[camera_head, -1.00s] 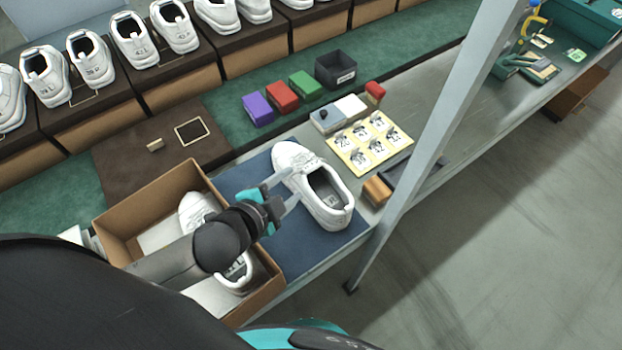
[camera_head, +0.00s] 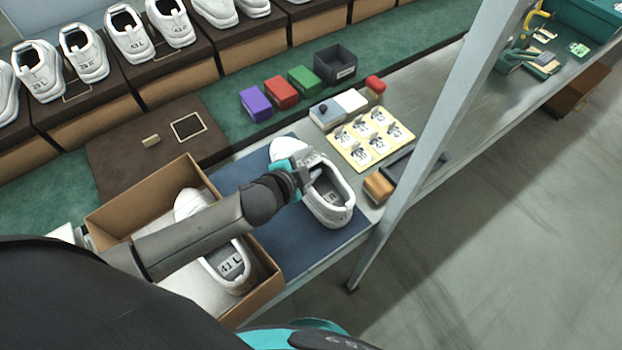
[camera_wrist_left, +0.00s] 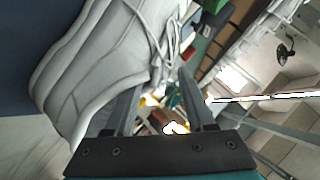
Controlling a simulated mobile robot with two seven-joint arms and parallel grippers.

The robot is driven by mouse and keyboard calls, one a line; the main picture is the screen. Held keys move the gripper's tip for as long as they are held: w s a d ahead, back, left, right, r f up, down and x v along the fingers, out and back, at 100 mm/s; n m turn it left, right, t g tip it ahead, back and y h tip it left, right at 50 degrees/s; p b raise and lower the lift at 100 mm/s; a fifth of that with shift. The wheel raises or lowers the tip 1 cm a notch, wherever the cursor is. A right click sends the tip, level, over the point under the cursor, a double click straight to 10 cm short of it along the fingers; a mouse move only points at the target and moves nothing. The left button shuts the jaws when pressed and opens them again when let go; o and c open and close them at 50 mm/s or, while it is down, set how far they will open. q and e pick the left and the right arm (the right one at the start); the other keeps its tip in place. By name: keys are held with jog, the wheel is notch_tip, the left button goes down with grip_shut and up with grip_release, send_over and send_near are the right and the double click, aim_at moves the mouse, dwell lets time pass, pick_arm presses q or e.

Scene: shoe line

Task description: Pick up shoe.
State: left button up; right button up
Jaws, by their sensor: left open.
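A white shoe (camera_head: 335,212) lies on the blue mat (camera_head: 283,248), its opening facing up and its heel toward the lower right. My left gripper (camera_head: 308,180) is at the near side of the shoe, its fingers over the shoe's opening. In the left wrist view the gripper (camera_wrist_left: 160,95) is open, with the white shoe (camera_wrist_left: 95,65) beside and behind its left finger. I cannot tell whether a finger touches the shoe. Part of the shoe is hidden by the gripper. My right gripper is not in view.
An open cardboard box (camera_head: 146,197) holding another white shoe (camera_head: 232,270) stands left of the mat, under my left arm. A sticker sheet (camera_head: 368,143), an orange-brown block (camera_head: 379,187) and a grey post (camera_head: 430,130) are at the right.

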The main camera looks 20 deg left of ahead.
pick_arm(q)
jog(key=shift+w+d+f, duration=0.1)
jog(key=shift+w+f, duration=0.2)
jog(key=shift+w, duration=0.1)
jog(key=shift+c, duration=0.4)
grip_shut()
dwell(0.8)
